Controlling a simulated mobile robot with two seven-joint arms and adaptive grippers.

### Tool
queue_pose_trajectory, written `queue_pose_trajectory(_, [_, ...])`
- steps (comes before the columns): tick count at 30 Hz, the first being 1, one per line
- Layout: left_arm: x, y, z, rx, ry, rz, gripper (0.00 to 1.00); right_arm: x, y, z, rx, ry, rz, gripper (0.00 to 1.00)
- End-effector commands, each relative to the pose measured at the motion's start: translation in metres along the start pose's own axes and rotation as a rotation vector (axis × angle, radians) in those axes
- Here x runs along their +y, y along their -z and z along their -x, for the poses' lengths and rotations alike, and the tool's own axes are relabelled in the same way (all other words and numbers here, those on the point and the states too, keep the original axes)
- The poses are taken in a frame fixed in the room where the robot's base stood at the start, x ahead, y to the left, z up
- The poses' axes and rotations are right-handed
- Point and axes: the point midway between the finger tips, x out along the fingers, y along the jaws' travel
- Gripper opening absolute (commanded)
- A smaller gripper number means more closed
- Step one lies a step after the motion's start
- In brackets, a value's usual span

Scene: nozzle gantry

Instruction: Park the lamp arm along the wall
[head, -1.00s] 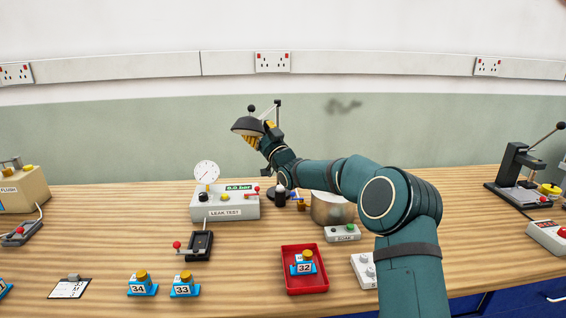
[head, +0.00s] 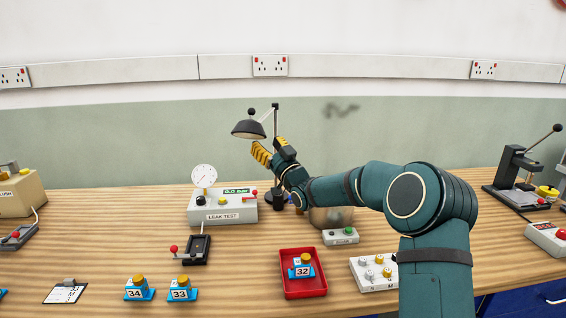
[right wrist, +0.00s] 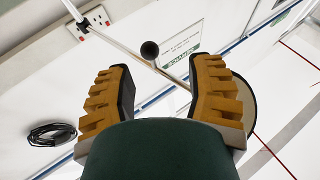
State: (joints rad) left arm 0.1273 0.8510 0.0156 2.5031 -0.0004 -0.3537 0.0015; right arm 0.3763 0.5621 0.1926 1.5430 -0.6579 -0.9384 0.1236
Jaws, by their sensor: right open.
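The lamp has a dark shade (head: 249,130) with a black ball knob above it, on a thin arm from an upright post (head: 275,122). Its shade hangs in front of the green wall band, left of the post. My right gripper (head: 261,153) is open, with its yellow fingers just below and right of the shade. In the right wrist view the ball knob (right wrist: 150,50) shows beyond the open fingers (right wrist: 163,70), with nothing held between them. The right finger partly hides the shade (right wrist: 246,100). My left gripper is out of view.
The leak test box (head: 222,212) with its gauge stands below the lamp. A metal pot (head: 330,217) is partly behind my right arm. A red tray (head: 303,291) holds block 32. A lever press (head: 515,172) stands far right.

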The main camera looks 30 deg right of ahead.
Motion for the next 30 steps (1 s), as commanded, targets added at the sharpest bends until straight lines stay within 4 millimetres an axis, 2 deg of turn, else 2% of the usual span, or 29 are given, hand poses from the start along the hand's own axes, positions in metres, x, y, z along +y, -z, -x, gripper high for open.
queue_pose_trajectory(30, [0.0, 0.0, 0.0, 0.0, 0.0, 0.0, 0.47, 0.006, 0.0, 0.065, 0.0, -0.001, 0.001, 0.53])
